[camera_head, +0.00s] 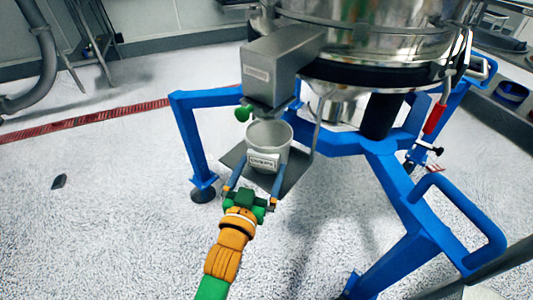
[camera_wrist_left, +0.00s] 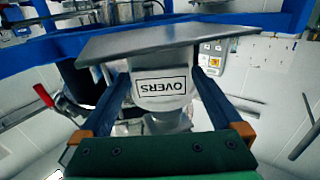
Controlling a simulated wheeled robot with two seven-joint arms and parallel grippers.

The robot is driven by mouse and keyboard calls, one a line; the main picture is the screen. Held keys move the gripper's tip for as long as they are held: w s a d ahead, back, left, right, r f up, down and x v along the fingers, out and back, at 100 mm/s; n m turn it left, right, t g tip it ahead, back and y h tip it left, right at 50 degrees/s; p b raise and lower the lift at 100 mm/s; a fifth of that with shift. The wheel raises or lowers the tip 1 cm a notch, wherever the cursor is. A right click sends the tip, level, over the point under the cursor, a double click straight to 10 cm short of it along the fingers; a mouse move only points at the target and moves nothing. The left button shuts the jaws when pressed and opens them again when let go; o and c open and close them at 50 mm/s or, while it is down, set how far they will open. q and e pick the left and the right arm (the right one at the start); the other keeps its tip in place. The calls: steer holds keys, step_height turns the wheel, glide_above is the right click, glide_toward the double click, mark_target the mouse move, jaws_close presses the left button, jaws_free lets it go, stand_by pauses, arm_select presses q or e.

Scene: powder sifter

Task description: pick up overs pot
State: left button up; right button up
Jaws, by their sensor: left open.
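The overs pot (camera_head: 270,137) is a small metal pot with a white label. It stands on a thin dark metal shelf (camera_head: 294,171) beneath the sifter's box-shaped outlet (camera_head: 284,65). My left gripper (camera_head: 260,168) is open, with its two blue fingers pointing at the pot from the front, one on each side of the label. In the left wrist view the pot (camera_wrist_left: 165,88) shows upside down, with its OVERS label between the open fingers (camera_wrist_left: 163,82). I cannot tell whether either finger touches the pot. My right gripper is in neither view.
The sifter (camera_head: 375,35) stands on a blue tubular frame (camera_head: 395,190), with legs left and right of the shelf. A green knob (camera_head: 243,114) is close to the pot's upper left. The speckled floor is clear at the left, apart from a small dark object (camera_head: 59,182).

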arm_select(q)
steer(key=c, duration=1.3)
steer(key=shift+w+r, duration=0.1)
steer(key=shift+r, duration=0.05)
